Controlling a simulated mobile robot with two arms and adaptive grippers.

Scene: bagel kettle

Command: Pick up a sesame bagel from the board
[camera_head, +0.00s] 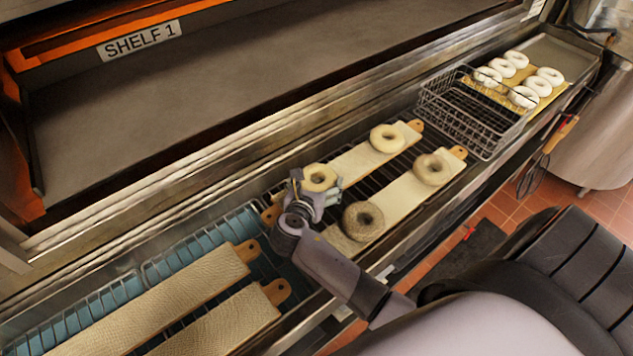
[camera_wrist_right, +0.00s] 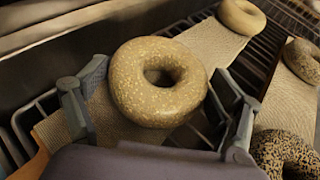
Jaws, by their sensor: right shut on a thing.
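A tan sesame bagel (camera_wrist_right: 150,105), speckled with pale seeds, sits between the two fingers of my right gripper (camera_wrist_right: 155,110) in the wrist view. In the head view the same bagel (camera_head: 319,187) shows at the near end of the far cloth-covered board (camera_head: 352,163), with my right gripper (camera_head: 318,184) around it. My right gripper is shut on this bagel. I cannot tell whether the bagel touches the board. A plain bagel (camera_head: 387,147) lies toward that board's other end. My left gripper is not in view.
A parallel board (camera_head: 395,205) holds a dark seeded bagel (camera_head: 363,234) and a lightly seeded one (camera_head: 432,178). Empty cloth-covered boards (camera_head: 150,300) lie at lower left. A wire basket (camera_head: 470,120) and a tray (camera_head: 565,58) of pale bagels are at upper right. The oven shelf (camera_head: 220,95) runs behind.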

